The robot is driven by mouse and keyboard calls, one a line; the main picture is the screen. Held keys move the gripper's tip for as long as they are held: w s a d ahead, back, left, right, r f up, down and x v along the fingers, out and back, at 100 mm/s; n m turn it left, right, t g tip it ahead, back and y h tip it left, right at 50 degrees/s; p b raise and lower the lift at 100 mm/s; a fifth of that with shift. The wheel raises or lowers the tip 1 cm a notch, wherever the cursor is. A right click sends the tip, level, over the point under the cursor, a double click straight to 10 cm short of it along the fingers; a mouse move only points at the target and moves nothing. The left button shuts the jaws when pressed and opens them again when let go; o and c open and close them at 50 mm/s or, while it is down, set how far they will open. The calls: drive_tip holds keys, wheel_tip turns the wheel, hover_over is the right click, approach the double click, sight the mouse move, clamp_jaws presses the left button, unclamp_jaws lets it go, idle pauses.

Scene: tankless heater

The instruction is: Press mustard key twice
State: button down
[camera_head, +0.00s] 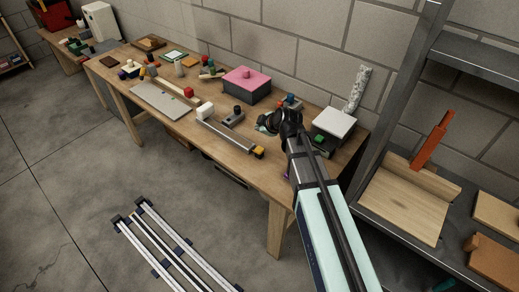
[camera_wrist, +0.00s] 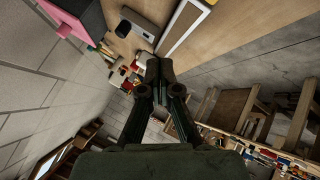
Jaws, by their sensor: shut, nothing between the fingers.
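A small mustard-yellow block (camera_head: 259,152), possibly the mustard key, sits at the near end of a long pale bar (camera_head: 228,136) by the front edge of the workbench. A bit of yellow also shows at the top edge of the wrist view (camera_wrist: 211,2). My gripper (camera_head: 283,121) is over the right part of the bench, to the right of and behind the yellow block, apart from it. In the wrist view the gripper's dark fingers (camera_wrist: 158,68) are shut and empty. The arm hides part of the bench beneath it.
A pink-topped dark box (camera_head: 247,84) and a small grey device (camera_head: 233,117) stand left of my gripper. A white-topped box (camera_head: 334,122) and a dark block with a green top (camera_head: 319,141) stand to its right. A metal shelf (camera_head: 392,110) is farther right.

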sight(260, 150)
wheel_tip(260, 150, down, 8)
drive_tip(key=b, duration=0.4)
drive_tip(key=shift+f+b, duration=0.35)
drive_tip(key=shift+f, duration=0.05)
drive_tip(key=shift+f+b, duration=1)
drive_tip(key=shift+b, duration=0.35)
idle(2.0)
drive_tip(key=shift+r, duration=1.05)
drive_tip(key=shift+p, duration=0.3)
drive_tip(key=shift+r+p, duration=0.8)
drive_tip(key=shift+r, duration=1.7)
